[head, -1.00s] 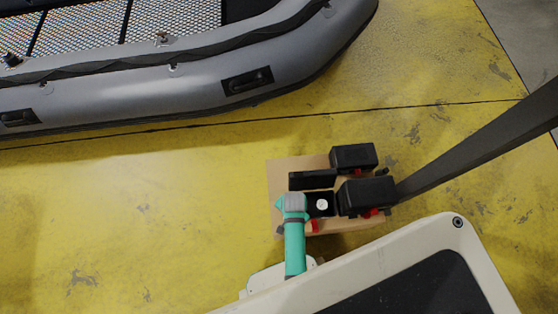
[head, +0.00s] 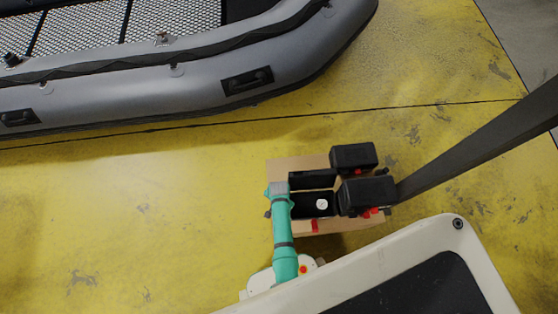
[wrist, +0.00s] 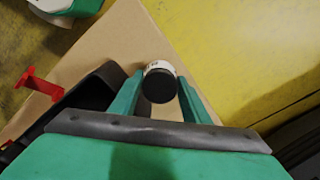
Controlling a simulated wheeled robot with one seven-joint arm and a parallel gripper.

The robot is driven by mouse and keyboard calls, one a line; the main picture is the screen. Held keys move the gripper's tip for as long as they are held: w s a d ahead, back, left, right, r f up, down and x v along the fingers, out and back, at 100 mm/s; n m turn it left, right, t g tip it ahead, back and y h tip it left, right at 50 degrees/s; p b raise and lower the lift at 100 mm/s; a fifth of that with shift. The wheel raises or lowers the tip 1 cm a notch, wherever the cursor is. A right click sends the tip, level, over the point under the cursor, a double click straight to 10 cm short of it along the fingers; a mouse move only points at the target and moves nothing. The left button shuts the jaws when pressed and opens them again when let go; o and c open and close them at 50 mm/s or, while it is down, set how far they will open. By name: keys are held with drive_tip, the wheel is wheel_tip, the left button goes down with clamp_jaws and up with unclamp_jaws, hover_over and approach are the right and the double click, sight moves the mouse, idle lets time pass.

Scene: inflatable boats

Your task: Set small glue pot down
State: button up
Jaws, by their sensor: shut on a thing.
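The small glue pot (wrist: 160,84), with a dark round end and a pale label band, is between the two green fingers of my gripper (wrist: 160,97) in the wrist view. The fingers are shut on it. Tan cardboard (wrist: 105,50) shows below and around it; I cannot tell whether the pot touches it. In the head view, my gripper (head: 278,188) is at the left edge of the cardboard (head: 300,163), left of a black open bin (head: 312,212). The pot is hidden there.
A white round thing (head: 321,204) is in the black bin. Two black boxy items (head: 353,156) with red parts stand at its right. A red piece (wrist: 38,84) shows beside the bin. A grey inflatable boat (head: 190,85) lies behind; yellow floor at left is clear.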

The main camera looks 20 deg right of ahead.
drive_tip(key=shift+f, duration=0.1)
drive_tip(key=o, duration=0.8)
drive_tip(key=shift+w, duration=0.1)
drive_tip(key=s+a+r+n+t, duration=0.3)
drive_tip(key=s+r+n+t, duration=0.1)
drive_tip(key=r, duration=1.2)
drive_tip(key=s+a+r+n+t, duration=0.4)
drive_tip(key=s+r+t, duration=0.1)
drive_tip(key=r, duration=1.2)
drive_tip(key=s+a+r+n+t, duration=0.3)
drive_tip(key=r+t, duration=0.3)
drive_tip(key=r, duration=1.1)
drive_tip(key=shift+s+a+n, duration=0.3)
drive_tip(key=shift+s+n, duration=0.3)
drive_tip(key=shift+s, duration=0.2)
